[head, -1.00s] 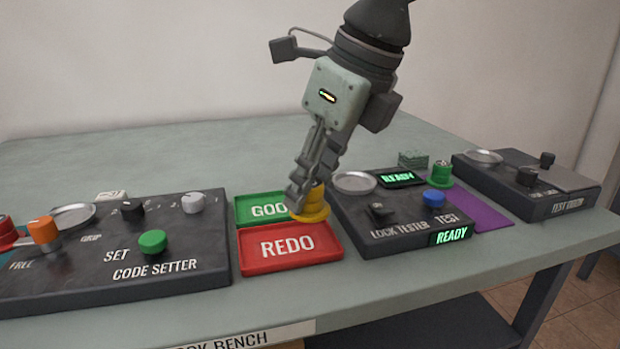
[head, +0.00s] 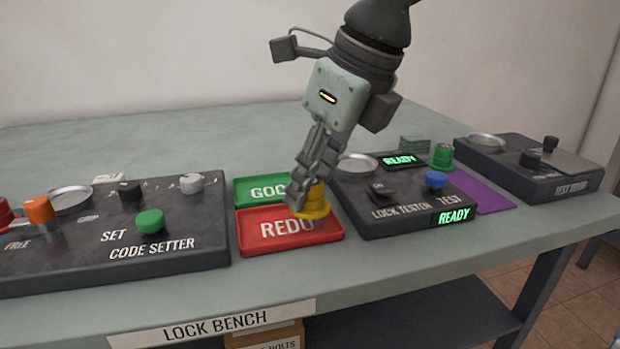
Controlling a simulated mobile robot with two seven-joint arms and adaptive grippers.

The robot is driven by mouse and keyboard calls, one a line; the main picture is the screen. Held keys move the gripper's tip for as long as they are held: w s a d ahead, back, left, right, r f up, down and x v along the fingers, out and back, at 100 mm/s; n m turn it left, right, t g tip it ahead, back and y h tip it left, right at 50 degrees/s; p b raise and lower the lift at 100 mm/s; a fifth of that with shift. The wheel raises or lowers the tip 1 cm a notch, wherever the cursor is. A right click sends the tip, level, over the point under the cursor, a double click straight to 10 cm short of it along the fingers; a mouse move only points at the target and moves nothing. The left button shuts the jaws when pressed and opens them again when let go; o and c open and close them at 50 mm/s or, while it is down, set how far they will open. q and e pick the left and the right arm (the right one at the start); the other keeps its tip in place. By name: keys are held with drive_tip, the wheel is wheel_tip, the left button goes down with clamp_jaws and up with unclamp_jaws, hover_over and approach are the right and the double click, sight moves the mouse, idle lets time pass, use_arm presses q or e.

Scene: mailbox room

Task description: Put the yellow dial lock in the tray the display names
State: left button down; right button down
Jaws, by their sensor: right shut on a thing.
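The yellow dial lock (head: 316,206) is between the fingers of my right gripper (head: 306,195), which is shut on it. The lock is over the upper right part of the red REDO tray (head: 262,243); I cannot tell whether it touches the tray. The green GOOD tray (head: 250,188) lies just behind the red one, partly hidden by the gripper. The lock tester's display (head: 403,160) reads READY, and a front display (head: 453,216) also reads READY. My left gripper is not in view.
The code setter (head: 190,255) with several knobs stands at the left. The lock tester (head: 385,222) stands close to the right of the trays. A green lock (head: 442,156) stands near a purple mat (head: 490,202). Another dark device (head: 565,184) is at the far right.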

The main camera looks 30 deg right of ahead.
drive_tip(key=shift+b, duration=0.55)
idle(1.3)
drive_tip(key=shift+f, duration=0.15)
idle(0.3)
drive_tip(key=shift+f+b, duration=1)
drive_tip(key=shift+b, duration=0.25)
drive_tip(key=shift+f, duration=0.1)
drive_tip(key=c, duration=0.9)
unclamp_jaws()
drive_tip(key=shift+r+p, duration=1.65)
drive_tip(key=shift+r, duration=1.4)
